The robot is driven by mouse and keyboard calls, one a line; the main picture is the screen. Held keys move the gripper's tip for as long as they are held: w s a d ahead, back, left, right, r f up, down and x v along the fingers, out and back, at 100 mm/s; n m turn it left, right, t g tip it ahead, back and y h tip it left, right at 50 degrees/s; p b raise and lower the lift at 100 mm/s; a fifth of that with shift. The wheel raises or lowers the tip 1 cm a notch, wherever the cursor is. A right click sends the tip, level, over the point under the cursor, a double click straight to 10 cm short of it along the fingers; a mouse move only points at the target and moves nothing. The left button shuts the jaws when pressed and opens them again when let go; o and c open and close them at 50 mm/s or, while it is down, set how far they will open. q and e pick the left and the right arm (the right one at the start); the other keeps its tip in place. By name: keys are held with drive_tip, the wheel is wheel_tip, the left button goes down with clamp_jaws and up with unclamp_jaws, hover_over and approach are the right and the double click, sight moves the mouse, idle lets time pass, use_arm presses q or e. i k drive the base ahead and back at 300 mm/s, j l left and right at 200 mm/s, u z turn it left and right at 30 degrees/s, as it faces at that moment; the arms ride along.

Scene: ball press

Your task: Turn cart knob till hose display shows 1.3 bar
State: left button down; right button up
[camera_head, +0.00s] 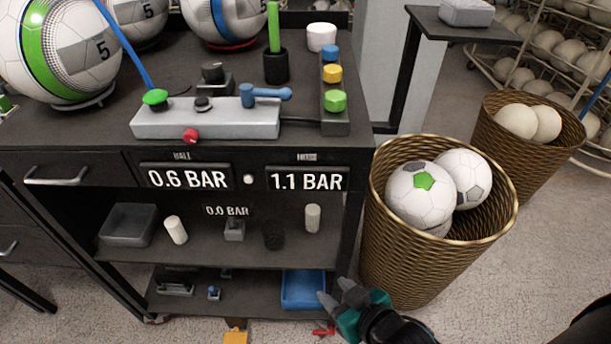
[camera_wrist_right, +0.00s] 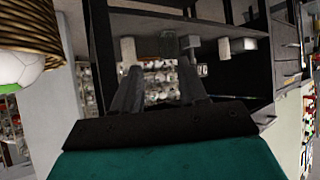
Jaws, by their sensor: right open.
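The cart (camera_head: 255,215) has two displays on its front. The right one, the hose display (camera_head: 307,179), reads 1.1 BAR; its small label is blurred. The left display (camera_head: 187,177), labelled BALL, reads 0.6 BAR. A small white round knob (camera_head: 248,179) sits between them. A red knob (camera_head: 190,135) is on the front of the grey block above. I cannot tell which is the cart knob. My right gripper (camera_head: 335,291) is open and empty, low in front of the cart's right side, apart from both knobs. Its fingers also show in the right wrist view (camera_wrist_right: 160,80). My left gripper is out of view.
A blue tray (camera_head: 302,290) lies on the low shelf. A blue lever (camera_head: 265,93), coloured buttons (camera_head: 332,73) and balls (camera_head: 65,45) are on top. A drawer handle (camera_head: 55,175) projects at left.

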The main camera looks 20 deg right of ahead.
sight(213, 71)
drive_tip(key=j+u, duration=0.1)
drive_tip(key=j, duration=0.55)
drive_tip(key=i+j+u, duration=0.1)
drive_tip(key=j, duration=0.6)
